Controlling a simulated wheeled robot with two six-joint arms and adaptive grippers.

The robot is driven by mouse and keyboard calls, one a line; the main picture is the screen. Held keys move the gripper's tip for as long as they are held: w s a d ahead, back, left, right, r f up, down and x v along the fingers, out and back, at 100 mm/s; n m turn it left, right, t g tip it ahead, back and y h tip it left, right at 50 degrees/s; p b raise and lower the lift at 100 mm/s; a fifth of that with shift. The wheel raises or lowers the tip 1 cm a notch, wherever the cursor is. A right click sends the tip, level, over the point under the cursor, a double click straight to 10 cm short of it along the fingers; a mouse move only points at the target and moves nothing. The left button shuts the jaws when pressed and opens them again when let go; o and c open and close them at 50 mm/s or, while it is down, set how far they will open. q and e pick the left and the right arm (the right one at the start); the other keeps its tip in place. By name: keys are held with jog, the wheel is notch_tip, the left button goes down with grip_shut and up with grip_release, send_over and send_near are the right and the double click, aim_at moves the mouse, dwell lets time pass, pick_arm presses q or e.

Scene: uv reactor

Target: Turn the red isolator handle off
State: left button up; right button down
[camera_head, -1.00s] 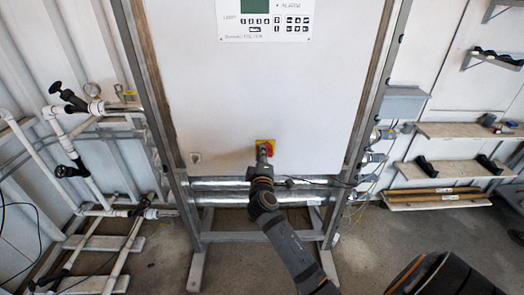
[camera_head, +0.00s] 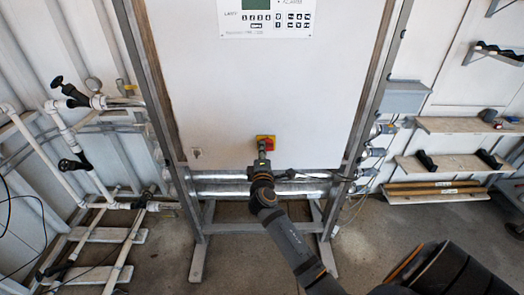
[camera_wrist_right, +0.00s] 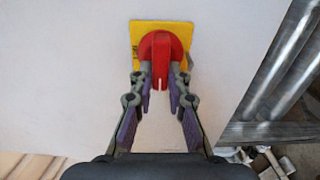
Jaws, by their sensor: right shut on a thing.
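The red isolator handle (camera_wrist_right: 160,45) sits on a square yellow plate (camera_wrist_right: 138,32) on the white panel. Its pointer part points down towards my gripper in the right wrist view. In the head view the handle (camera_head: 270,142) is partly hidden by my right gripper (camera_head: 262,150). In the right wrist view the two fingers of the right gripper (camera_wrist_right: 160,80) lie on either side of the handle's pointer and are shut on it. My left gripper is in neither view.
The white cabinet (camera_head: 225,90) carries a keypad (camera_head: 268,18) and stands in a metal frame (camera_head: 183,215). Metal pipes (camera_head: 215,188) run just below the handle. White pipework with black valve handles (camera_head: 72,165) is at the left. Shelves (camera_head: 450,162) are at the right.

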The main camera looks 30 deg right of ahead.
jog(key=c, duration=1.3)
grip_release()
jog(key=v, duration=0.7)
jog(key=shift+s, duration=0.25)
jog(key=shift+a, duration=0.1)
